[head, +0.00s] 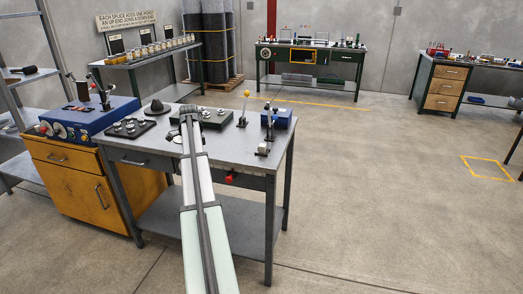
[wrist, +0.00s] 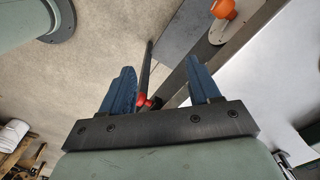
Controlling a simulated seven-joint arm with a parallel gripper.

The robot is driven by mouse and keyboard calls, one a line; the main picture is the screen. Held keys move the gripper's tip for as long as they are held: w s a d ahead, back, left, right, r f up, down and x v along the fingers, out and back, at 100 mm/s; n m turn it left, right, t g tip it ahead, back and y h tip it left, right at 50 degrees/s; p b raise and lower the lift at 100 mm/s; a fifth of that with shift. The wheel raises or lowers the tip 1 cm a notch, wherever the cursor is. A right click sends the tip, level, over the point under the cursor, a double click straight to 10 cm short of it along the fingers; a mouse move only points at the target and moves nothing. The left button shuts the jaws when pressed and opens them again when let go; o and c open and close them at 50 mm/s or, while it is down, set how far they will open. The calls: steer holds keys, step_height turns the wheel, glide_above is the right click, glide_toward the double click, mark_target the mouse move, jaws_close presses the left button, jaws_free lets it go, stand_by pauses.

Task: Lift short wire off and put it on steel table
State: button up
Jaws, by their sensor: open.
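The short wire cannot be made out in either view. A grey steel table (head: 235,150) stands in the middle left of the head view, with my arm stretched across it. My gripper (wrist: 165,85) shows in the wrist view with its two blue fingers wide apart. No held thing is visible between them. A small red part (wrist: 143,101) with a dark rod shows between the fingers, beyond them; its distance cannot be told. In the head view my gripper cannot be made out clearly at the end of the arm.
Several small devices, a black tray (head: 130,127) and a blue box (head: 281,118) stand on the table. A red part (head: 229,178) is at its front edge. A blue machine (head: 88,120) on an orange cabinet (head: 78,187) stands left. The floor at right is clear.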

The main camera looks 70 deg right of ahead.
steer(key=s+d+r+m, duration=0.4)
steer(key=s+d+r, duration=0.3)
steer(key=s+d, duration=0.3)
step_height(320, 180, up, 8)
steer(key=m, duration=0.5)
glide_above(260, 145)
step_height(260, 145, down, 8)
steer(key=shift+s+r, duration=0.1)
steer(key=shift+r, duration=0.15)
steer(key=shift+d+f, duration=0.2)
steer(key=shift+f, duration=2.8)
steer(key=c, duration=1.1)
steer(key=shift+c, duration=0.2)
steer(key=shift+w+r, duration=0.1)
steer(key=shift+w, duration=0.1)
